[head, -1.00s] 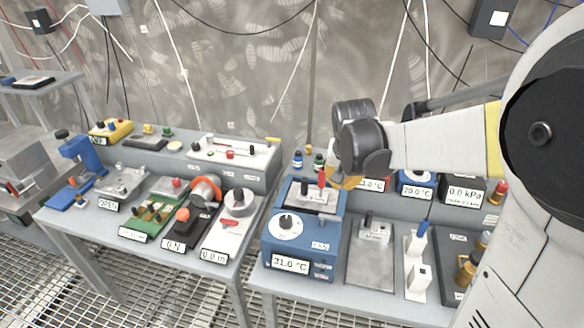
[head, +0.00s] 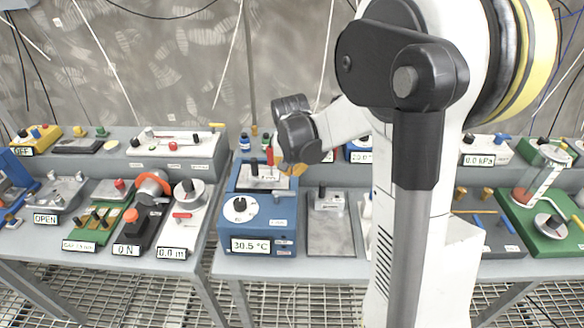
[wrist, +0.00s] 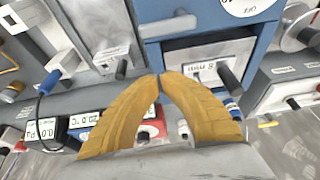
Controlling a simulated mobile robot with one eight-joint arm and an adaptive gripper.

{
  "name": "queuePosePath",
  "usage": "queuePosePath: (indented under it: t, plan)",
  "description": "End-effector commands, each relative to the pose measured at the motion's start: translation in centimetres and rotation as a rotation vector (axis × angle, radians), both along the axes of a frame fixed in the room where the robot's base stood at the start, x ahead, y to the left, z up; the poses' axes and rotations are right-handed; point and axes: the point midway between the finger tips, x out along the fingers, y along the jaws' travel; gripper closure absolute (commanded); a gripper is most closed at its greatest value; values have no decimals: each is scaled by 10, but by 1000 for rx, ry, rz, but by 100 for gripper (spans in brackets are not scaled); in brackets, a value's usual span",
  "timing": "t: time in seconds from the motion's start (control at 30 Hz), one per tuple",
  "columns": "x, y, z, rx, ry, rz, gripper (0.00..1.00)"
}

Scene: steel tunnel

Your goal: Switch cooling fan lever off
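The blue box (head: 258,222) stands on the bench in the head view. It has a round white dial (head: 240,207) and a display reading 30.5 °C. On its top is a light panel (head: 257,175) with a black lever (head: 254,166) standing up; I take this for the fan lever, but its label is unreadable. My gripper (head: 286,169) is just right of this panel. In the wrist view its orange fingers (wrist: 159,78) meet at the tips with nothing between them. The black lever (wrist: 228,77) stands to their right, apart from them.
A grey plate device (head: 328,225) stands right of the blue box. Bottles with coloured caps (head: 245,142) stand behind it. A second bench with a row of devices (head: 181,220) is to the left, across a gap. My arm hides part of the right bench.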

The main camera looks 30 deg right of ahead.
Motion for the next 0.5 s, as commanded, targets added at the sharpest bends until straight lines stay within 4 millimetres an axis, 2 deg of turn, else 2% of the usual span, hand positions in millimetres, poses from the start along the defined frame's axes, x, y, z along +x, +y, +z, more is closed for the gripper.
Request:
queuePosePath:
  t: [0.03, 0.13, 0.3, 0.5]
  plan:
    - [3, -2, -14, 0, 0, 0, 100]
    - [9, -6, -32, 0, 0, 0, 100]
    - [-15, 10, -27, 0, 0, 1, 100]
    - [-25, 17, -26, 0, 0, 1, 100]
